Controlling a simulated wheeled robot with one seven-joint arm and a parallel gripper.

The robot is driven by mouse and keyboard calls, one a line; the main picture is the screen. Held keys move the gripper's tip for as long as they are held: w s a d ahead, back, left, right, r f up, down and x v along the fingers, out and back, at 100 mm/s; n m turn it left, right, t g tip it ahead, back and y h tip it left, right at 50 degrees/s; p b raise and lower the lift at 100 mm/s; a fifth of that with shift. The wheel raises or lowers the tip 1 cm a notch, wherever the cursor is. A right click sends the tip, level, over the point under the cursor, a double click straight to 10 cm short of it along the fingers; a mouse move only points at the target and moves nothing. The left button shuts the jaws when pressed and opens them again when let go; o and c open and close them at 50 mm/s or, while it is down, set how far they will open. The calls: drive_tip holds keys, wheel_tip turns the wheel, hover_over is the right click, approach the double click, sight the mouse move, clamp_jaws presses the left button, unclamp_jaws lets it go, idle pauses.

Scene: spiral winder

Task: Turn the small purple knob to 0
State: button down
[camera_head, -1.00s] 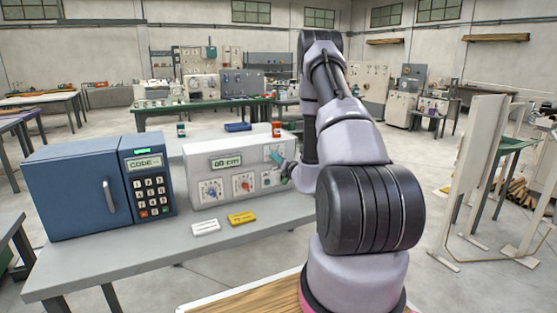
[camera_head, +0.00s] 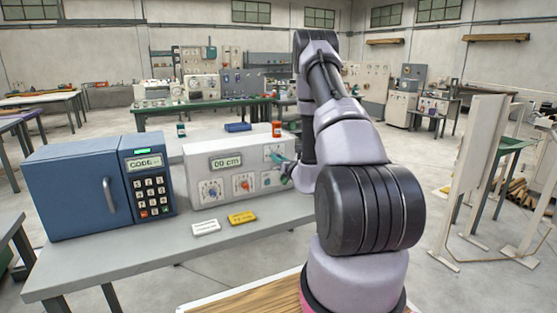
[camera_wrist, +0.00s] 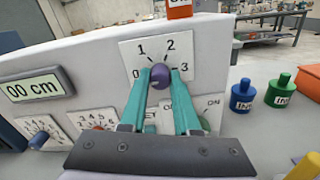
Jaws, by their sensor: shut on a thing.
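The small purple knob (camera_wrist: 160,76) sits on a white dial plate (camera_wrist: 157,52) marked 0, 1, 2 and 3, on the front of a light grey machine (camera_wrist: 95,62). My gripper (camera_wrist: 160,72) has its two teal fingers on either side of the knob, shut on it. The fingers partly cover the knob and lie close to the 0 and 3 marks. I cannot tell which number the knob points to. In the head view my gripper (camera_head: 276,157) is at the upper right of the machine's front, and the knob is too small to make out.
The machine's display (camera_wrist: 35,88) reads 00 cm. A blue dial (camera_wrist: 39,136) and a red dial (camera_wrist: 97,125) sit lower left. Blue (camera_wrist: 242,94) and green (camera_wrist: 278,90) bottles stand at right. A blue safe (camera_head: 78,187) stands left of the machine.

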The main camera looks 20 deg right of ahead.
drive_tip(key=c, duration=0.6)
unclamp_jaws()
drive_tip(key=shift+c, duration=0.2)
drive_tip(key=shift+s, duration=0.1)
drive_tip(key=s, duration=1)
drive_tip(key=shift+s+d, duration=0.2)
drive_tip(key=shift+s, duration=0.2)
